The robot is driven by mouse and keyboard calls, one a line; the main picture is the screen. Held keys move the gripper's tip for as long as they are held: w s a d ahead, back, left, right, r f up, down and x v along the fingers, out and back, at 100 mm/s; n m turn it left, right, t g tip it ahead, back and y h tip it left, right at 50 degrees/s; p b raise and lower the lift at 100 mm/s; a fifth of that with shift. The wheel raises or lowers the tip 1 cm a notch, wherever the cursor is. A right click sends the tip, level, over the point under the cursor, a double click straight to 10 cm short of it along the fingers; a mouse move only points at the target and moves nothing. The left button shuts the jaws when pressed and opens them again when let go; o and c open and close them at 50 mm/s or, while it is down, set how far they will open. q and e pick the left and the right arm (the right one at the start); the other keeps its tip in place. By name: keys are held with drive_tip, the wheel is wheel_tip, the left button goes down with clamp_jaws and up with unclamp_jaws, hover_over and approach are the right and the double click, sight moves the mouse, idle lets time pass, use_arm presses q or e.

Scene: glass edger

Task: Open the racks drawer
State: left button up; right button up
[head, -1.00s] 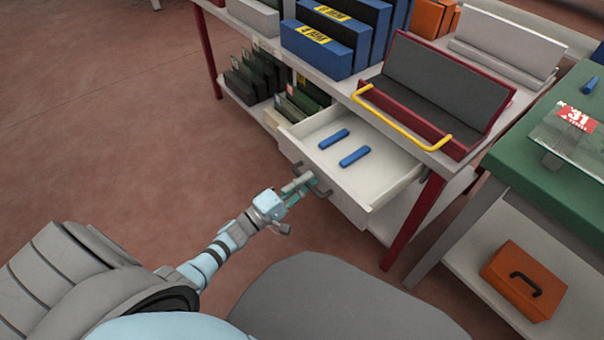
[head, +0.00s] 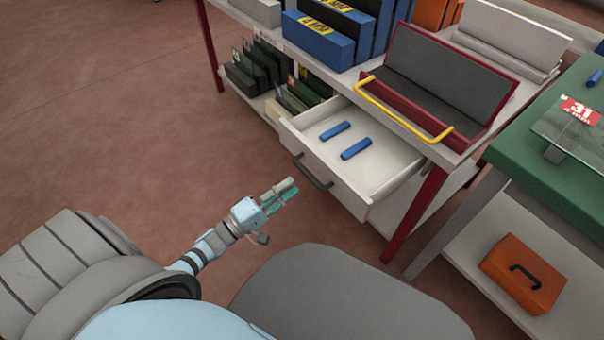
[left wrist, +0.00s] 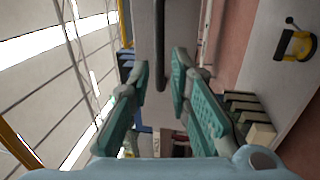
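The white racks drawer (head: 336,176) is pulled out from under the workbench, and two blue bars lie in it. Its dark handle (head: 313,171) is on the drawer front. My left gripper (head: 284,192) is in front of the drawer, a little below and left of the handle in the head view, and apart from it. In the left wrist view its teal finger pads (left wrist: 160,85) stand apart with nothing held between them. The dark handle (left wrist: 159,45) shows beyond the fingertips in that view. My right gripper is not in view.
A red rack with a grey bed and yellow bar (head: 405,112) stands on the bench above the drawer. A blue bar (head: 356,149) lies in the drawer. To the right is a green-topped table (head: 560,170) with an orange case (head: 522,278) on its lower shelf. The floor to the left is clear.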

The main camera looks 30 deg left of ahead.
use_arm(q)
drive_tip(key=v, duration=0.5)
drive_tip(key=shift+s, duration=0.2)
